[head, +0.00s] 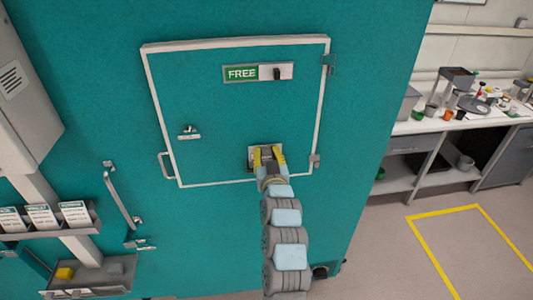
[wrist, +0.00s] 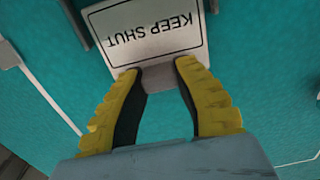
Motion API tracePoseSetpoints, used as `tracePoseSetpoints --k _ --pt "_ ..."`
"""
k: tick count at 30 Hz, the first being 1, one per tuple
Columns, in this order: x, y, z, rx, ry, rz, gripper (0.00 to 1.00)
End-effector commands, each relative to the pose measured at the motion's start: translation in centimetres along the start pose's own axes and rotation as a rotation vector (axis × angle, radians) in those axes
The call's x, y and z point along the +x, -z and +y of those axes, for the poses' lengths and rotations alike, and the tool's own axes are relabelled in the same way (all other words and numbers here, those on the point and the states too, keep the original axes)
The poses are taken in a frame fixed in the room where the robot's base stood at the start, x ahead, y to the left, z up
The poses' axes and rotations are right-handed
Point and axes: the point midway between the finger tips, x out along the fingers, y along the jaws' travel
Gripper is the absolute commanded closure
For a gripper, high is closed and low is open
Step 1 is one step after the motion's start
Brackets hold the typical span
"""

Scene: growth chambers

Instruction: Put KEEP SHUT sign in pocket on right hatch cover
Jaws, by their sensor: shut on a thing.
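The KEEP SHUT sign (wrist: 150,35) is a white card with a black border, upside down in the wrist view. My gripper (wrist: 158,78) is shut on the sign's near edge with its yellow fingers. In the head view my gripper (head: 268,152) is at the lower right part of the teal hatch cover (head: 220,110). A small grey-white piece (head: 251,158) shows behind the fingers there; I cannot tell sign from pocket. Dark strips flank the sign in the wrist view. Whether the sign sits inside the pocket is unclear.
The cover carries a green FREE indicator (head: 258,72), a latch (head: 188,133) and a side handle (head: 166,165). A rack (head: 60,222) with several cards and a tray (head: 90,282) stand at left. A cluttered bench (head: 440,125) is at right.

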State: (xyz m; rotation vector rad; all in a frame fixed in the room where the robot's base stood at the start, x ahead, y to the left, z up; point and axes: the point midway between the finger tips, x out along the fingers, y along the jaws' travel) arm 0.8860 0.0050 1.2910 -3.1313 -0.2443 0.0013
Motion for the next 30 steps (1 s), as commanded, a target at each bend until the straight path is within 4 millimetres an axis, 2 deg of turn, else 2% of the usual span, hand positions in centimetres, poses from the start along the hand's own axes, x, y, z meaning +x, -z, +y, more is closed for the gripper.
tracePoseSetpoints --k 30 --pt "0.0 -0.71 -0.01 0.0 0.0 0.0 1.0"
